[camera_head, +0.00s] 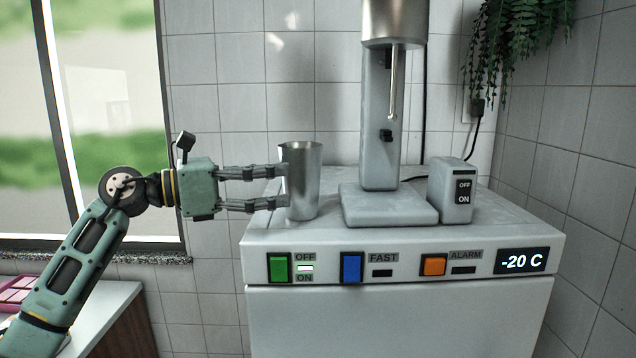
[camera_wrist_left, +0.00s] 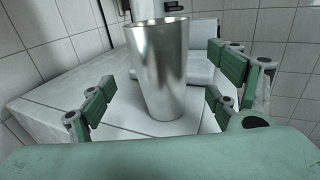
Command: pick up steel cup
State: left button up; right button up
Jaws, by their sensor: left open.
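The steel cup (camera_head: 301,182) stands upright on the white freezer top, near its left end. My left gripper (camera_head: 283,187) reaches in from the left with its fingers level, one above the other in the head view, and the fingertips are at the cup's left side. In the left wrist view the cup (camera_wrist_left: 160,70) stands straight ahead between the spread green finger pads (camera_wrist_left: 160,95), with gaps on both sides. The left gripper is open and empty. Whether a fingertip touches the cup cannot be told. My right gripper is not in view.
A grey mixer stand (camera_head: 381,130) with a metal head and hanging rod is right of the cup. A small switch box (camera_head: 452,190) stands beside it. The freezer (camera_head: 400,257) has coloured buttons on its front. A pink tray (camera_head: 15,292) lies on the lower left counter. A tiled wall is behind.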

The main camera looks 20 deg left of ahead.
aim_at(300, 172)
pick_arm(q)
jog(key=shift+r+p+x, duration=0.25)
jog(key=shift+p+x, duration=0.75)
jog(key=shift+x, duration=0.1)
jog(key=p+x, duration=0.1)
jog(key=x, duration=0.1)
jog(key=shift+w+d+f, duration=0.1)
jog(key=shift+w+d, duration=0.05)
jog(key=shift+d, duration=0.15)
jog(key=shift+p+x, duration=0.4)
jog(key=shift+x, duration=0.4)
jog(key=shift+a+f, duration=0.1)
jog(key=shift+f, duration=0.1)
jog(key=c, duration=1.6)
jog(key=shift+r, duration=0.1)
jog(key=shift+c, duration=0.3)
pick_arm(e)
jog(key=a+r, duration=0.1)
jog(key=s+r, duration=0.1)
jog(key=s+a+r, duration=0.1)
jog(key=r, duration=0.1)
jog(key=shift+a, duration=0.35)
pick_arm(q)
jog(key=shift+r, duration=0.1)
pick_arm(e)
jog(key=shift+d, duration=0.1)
